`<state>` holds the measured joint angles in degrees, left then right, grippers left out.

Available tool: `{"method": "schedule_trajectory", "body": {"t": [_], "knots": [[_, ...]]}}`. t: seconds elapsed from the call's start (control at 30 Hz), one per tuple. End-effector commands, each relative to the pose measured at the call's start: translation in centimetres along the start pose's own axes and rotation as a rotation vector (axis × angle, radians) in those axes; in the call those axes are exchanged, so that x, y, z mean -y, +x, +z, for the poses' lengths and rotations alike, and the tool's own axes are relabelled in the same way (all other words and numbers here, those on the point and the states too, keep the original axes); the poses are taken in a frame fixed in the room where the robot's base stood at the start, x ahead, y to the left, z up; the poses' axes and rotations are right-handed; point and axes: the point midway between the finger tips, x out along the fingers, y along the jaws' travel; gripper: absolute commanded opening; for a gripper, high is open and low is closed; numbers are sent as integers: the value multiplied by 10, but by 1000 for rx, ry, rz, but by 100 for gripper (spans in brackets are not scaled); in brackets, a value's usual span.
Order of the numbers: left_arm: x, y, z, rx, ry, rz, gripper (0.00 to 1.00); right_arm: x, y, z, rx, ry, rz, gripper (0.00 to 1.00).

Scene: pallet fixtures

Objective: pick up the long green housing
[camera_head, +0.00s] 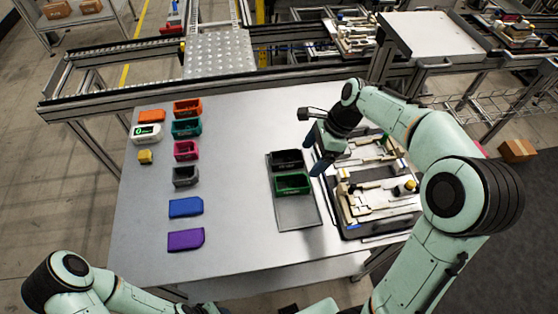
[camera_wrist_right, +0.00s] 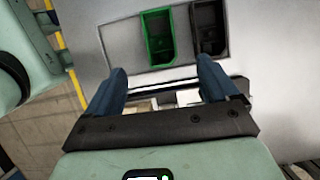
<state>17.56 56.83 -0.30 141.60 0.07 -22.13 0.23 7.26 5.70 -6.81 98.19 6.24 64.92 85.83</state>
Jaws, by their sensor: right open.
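The long green housing (camera_head: 292,184) lies in the grey tray (camera_head: 297,211), in front of a black housing (camera_head: 287,160). My right gripper (camera_head: 315,152) is open and empty, just to the right of the tray and above the table. In the right wrist view, the green housing (camera_wrist_right: 158,40) shows beyond the fingertips of the open gripper (camera_wrist_right: 161,68), roughly between them and apart from them. The black housing (camera_wrist_right: 208,28) is to its right there. My left arm shows at the bottom left, but its gripper is out of view.
A fixture pallet (camera_head: 370,210) with pale blocks stands right of the tray, beneath my right arm. At the left stand teal (camera_head: 187,128), orange (camera_head: 187,107), pink (camera_head: 186,150) and grey (camera_head: 185,177) housings, with blue (camera_head: 185,207) and purple (camera_head: 186,240) parts. The table between is clear.

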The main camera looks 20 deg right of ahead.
Motion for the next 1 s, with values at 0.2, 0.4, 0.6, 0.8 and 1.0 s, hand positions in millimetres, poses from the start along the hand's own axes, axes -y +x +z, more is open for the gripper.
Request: {"method": "schedule_trajectory", "body": {"t": [0.2, 0.4, 0.6, 0.8, 1.0], "knots": [[4, 5, 5, 8, -3, -2, 43, -2, 19, -2, -1, 1, 5, 87], [7, 11, 8, 12, -5, -4, 43, -2, 60, -2, -1, 0, 7, 87], [8, 14, 9, 14, -5, -5, 43, -1, 82, -2, -1, 0, 3, 87], [9, 15, 10, 14, -5, -5, 43, -1, 99, -5, -1, 2, 4, 87], [10, 17, 11, 16, -6, -5, 43, 0, 128, -7, 0, 0, 3, 87]]}}
